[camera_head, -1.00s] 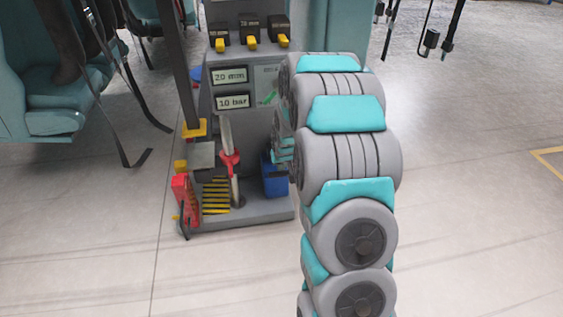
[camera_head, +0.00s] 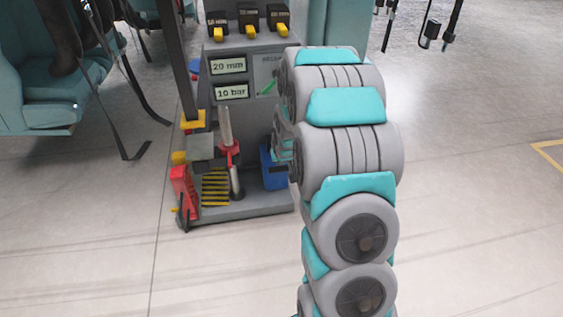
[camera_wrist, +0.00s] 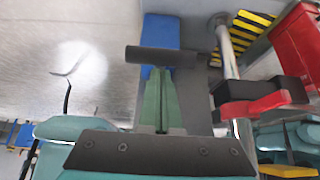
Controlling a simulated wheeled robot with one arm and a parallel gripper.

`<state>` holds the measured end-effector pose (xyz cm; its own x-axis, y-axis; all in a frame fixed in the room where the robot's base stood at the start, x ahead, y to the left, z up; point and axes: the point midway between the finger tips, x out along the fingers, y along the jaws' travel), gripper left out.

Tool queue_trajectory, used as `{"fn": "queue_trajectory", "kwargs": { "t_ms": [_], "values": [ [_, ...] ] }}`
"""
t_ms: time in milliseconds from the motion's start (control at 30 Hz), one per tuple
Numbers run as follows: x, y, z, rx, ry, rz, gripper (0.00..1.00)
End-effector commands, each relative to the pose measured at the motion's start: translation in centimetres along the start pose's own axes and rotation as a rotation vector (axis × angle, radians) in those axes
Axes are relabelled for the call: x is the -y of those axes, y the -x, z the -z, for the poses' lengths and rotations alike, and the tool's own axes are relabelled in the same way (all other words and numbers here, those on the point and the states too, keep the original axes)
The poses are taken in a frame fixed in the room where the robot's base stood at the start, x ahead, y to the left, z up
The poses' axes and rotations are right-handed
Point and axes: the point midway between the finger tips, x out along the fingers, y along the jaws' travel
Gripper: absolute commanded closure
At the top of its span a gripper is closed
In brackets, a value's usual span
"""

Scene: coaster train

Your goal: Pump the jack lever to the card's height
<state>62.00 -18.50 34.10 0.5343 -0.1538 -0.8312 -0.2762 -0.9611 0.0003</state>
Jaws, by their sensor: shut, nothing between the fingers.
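The jack (camera_head: 230,150) stands on the grey station's base in the head view, with a pale upright rod and a red collar. In the wrist view its metal rod (camera_wrist: 226,55) and red-and-black collar (camera_wrist: 250,98) are at the right. A dark cylindrical bar (camera_wrist: 160,57), perhaps the lever's grip, lies crosswise at my gripper's fingertips; I cannot tell if they touch. My gripper (camera_wrist: 160,82) is shut and empty, its green fingers together left of the collar. In the head view my arm mostly hides it. The card (camera_head: 229,66) reads "20 mm".
A second card (camera_head: 231,92) reads "10 bar". Black blocks with yellow tabs (camera_head: 250,31) top the station. A red part (camera_head: 183,187) stands at the base's left, a blue box (camera_head: 272,170) right. Teal seats with hanging straps (camera_head: 40,100) are left. Floor is clear to the right.

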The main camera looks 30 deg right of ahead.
Motion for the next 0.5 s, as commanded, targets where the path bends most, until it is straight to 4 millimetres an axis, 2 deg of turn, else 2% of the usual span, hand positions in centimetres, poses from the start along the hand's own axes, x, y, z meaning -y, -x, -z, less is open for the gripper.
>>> {"fn": "queue_trajectory", "kwargs": {
  "t_ms": [233, 500],
  "values": [
    [0.5, 2.9, 3.1, -0.006, 0.002, 0.001, 1.00],
    [0.5, 7.1, 2.9, -0.004, 0.001, 0.001, 1.00]
  ]
}}
